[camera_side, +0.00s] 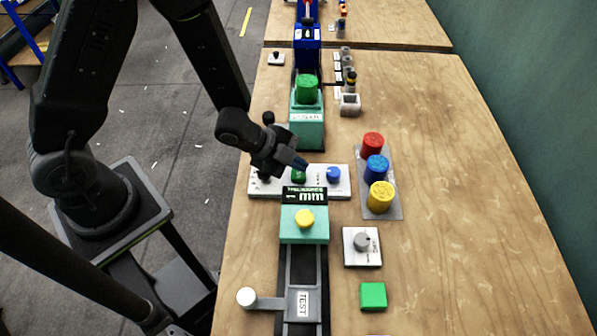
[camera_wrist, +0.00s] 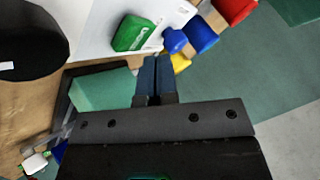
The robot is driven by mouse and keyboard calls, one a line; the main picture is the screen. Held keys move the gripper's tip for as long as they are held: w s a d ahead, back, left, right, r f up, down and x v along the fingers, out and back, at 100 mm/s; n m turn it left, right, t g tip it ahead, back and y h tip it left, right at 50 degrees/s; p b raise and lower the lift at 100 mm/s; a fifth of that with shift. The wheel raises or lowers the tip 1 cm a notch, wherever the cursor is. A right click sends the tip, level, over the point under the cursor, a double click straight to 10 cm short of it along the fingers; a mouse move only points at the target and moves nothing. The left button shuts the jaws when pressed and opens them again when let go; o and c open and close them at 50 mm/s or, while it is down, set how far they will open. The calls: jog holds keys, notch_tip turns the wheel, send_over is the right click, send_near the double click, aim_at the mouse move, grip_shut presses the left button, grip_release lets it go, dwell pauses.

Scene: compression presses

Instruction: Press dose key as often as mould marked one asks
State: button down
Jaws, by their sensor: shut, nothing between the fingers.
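My gripper (camera_side: 303,164) is shut and empty, above the white key panel (camera_side: 342,186). The panel carries a green key (camera_side: 298,177), a blue knob-like key (camera_side: 333,173) and a dark knob at left, partly behind my gripper. In the wrist view my closed blue fingertips (camera_wrist: 152,63) are near the green key (camera_wrist: 130,34), with the blue key (camera_wrist: 175,40) to their right. I cannot tell whether they touch anything. Red (camera_side: 372,142), blue (camera_side: 375,167) and yellow (camera_side: 380,195) cylinders stand on a grey plate. Their marks and the key labels are too small to read.
A rail with a white-knobbed lever (camera_side: 246,297) runs nearer. Behind stands a turquoise press (camera_side: 307,135) with a green cylinder (camera_side: 307,88). The table's right side is clear.

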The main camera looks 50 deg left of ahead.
aim_at(298, 175)
jog(key=shift+f, duration=0.1)
jog(key=shift+f, duration=0.35)
jog(key=shift+f, duration=0.5)
dwell(0.7)
dwell(0.4)
jog(key=shift+r, duration=0.95)
jog(key=shift+r, duration=2.5)
dwell(0.3)
